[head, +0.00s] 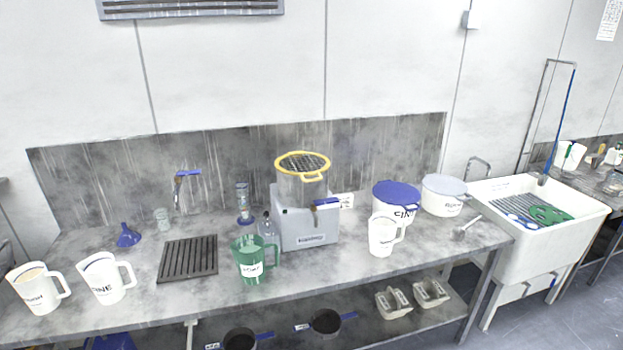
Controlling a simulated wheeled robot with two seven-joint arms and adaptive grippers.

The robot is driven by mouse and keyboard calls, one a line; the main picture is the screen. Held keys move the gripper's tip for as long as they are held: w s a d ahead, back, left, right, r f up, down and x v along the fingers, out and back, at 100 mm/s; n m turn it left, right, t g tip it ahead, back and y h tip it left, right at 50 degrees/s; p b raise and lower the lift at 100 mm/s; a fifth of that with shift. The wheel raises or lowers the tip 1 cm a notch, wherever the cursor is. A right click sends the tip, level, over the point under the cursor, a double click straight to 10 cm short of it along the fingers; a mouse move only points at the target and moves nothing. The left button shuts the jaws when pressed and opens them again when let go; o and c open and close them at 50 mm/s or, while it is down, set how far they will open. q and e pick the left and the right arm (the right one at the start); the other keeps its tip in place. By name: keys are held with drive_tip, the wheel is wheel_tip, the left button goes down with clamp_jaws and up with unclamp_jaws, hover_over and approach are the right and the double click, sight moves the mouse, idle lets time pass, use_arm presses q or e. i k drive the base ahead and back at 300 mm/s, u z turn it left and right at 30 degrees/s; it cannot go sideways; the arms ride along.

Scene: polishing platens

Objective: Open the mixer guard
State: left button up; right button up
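The mixer (308,228) is a grey box-like machine at the back middle of the bench, with a metal bowl (297,187) on top. Its guard (302,163) is a dark mesh disc with a yellow rim and a yellow handle (314,178) at the front. The guard lies about level over the bowl, so it looks closed. A blue lever (326,202) shows on the mixer's upper right front. Neither of my grippers is in the head view.
On the bench (215,296), a green jug (250,262) and a clear bottle (267,228) stand close to the mixer's front left. A white jug (381,238) and a blue-lidded tub (397,200) stand to its right. A black ribbed mat (188,258) lies left. A white sink (540,240) is far right.

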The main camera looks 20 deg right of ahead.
sight(294, 154)
drive_tip(key=z, duration=0.65)
drive_tip(key=i, duration=1.15)
drive_tip(key=z, duration=0.15)
